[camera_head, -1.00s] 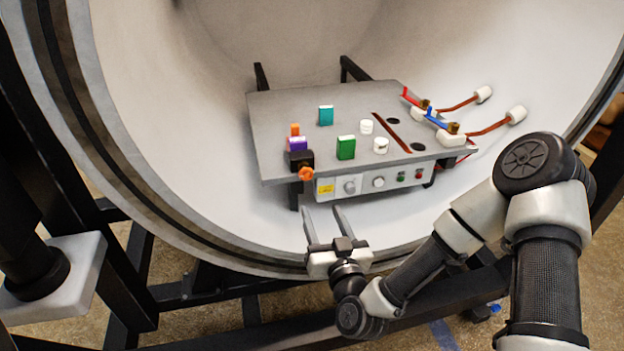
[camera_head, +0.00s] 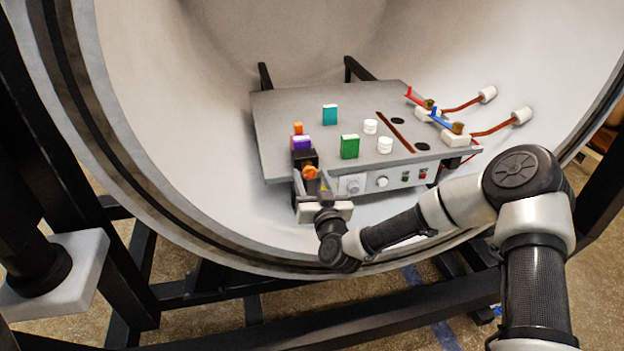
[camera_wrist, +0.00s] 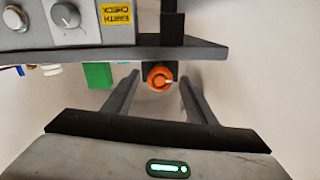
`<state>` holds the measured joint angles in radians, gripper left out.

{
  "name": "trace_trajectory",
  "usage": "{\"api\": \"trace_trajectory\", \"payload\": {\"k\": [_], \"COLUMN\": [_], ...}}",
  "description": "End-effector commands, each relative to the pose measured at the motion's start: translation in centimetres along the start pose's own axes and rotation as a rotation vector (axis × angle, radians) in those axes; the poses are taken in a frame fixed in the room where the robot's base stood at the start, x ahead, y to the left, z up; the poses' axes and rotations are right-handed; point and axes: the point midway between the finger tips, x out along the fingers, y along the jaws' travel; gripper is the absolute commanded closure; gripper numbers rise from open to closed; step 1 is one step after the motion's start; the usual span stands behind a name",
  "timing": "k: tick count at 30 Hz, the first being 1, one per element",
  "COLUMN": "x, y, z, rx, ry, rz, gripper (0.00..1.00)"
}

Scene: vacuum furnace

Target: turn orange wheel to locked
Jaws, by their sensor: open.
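The orange wheel (camera_head: 310,172) sits low on the front of a black block (camera_head: 306,157) at the front left corner of the grey panel table (camera_head: 270,130). In the wrist view the orange wheel (camera_wrist: 160,78) faces me, with a small pale mark on it. My gripper (camera_head: 311,183) is open in front of the wheel. In the wrist view its two fingers (camera_wrist: 158,92) stand apart, one on each side of the wheel, with clear gaps. I cannot tell how far the fingertips reach along the wheel. A finger partly hides the block in the head view.
Red and blue levers (camera_head: 447,119) are at right. The curved chamber wall surrounds everything.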

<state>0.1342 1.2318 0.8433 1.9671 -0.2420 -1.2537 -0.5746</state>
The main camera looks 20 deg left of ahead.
Motion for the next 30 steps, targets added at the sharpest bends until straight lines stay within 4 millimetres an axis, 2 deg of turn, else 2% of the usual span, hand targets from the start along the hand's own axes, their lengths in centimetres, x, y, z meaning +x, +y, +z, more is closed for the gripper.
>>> {"api": "trace_trajectory", "payload": {"k": [3,10,20,30], "x": [-0.02,-0.04,-0.05,-0.03], "y": [0.00,0.00,0.02,0.08], "z": [0.00,0.00,0.11,0.25], "rx": [0.000,0.000,0.042,0.269], "ry": [0.000,0.000,0.000,0.002], "rz": [0.000,0.000,0.000,0.000], "gripper": [0.51,0.89,0.90,0.90]}}
